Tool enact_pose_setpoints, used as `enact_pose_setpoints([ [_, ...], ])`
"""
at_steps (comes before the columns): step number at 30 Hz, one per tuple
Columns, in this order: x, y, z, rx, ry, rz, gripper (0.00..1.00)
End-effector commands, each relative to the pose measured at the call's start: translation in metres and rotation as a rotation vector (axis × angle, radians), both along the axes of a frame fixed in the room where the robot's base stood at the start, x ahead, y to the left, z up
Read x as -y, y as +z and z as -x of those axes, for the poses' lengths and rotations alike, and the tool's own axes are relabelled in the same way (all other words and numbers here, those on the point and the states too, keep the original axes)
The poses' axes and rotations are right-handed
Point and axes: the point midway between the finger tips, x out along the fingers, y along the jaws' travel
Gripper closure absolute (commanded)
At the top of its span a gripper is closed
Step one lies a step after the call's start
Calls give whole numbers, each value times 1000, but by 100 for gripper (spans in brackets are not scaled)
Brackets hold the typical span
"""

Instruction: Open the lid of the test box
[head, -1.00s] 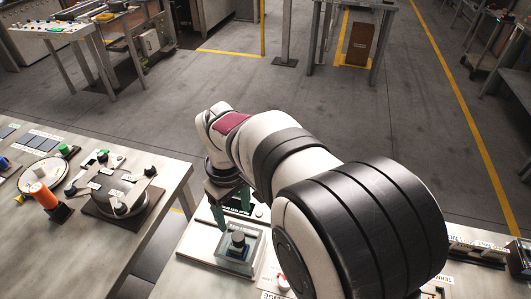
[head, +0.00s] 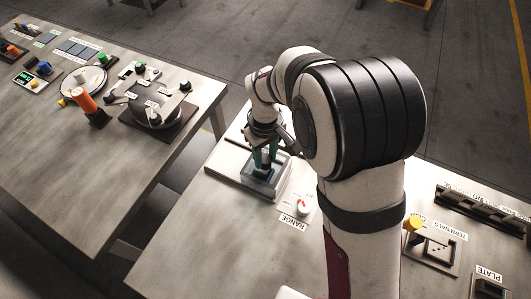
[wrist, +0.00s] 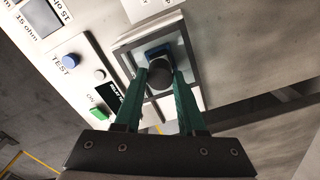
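The test box (head: 283,180) is a small case with a clear, glassy lid at the left end of the near bench. Its lid looks closed. In the wrist view the box (wrist: 191,62) has a grey frame, with a round black knob (wrist: 159,75) on top and a blue part behind it. My gripper (head: 265,160) has green fingers and reaches down over the box. In the wrist view my gripper (wrist: 160,73) is open, one finger on each side of the knob, with narrow gaps. Firm contact is not visible.
A panel beside the box carries a blue TEST button (wrist: 71,61) and a green button (wrist: 97,114). A RANGE dial (head: 303,207) sits close to the box. A yellow-knobbed terminals fixture (head: 432,246) is to the right. Another bench (head: 100,190) stands left, across a gap.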

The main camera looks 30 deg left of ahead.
Motion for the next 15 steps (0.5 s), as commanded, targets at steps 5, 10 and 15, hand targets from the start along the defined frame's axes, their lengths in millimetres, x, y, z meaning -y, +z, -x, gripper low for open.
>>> enact_pose_setpoints([
  [5,0,0,0,1,0,0,100],
  [10,0,0,0,1,0,0,100],
  [15,0,1,0,1,0,0,100],
])
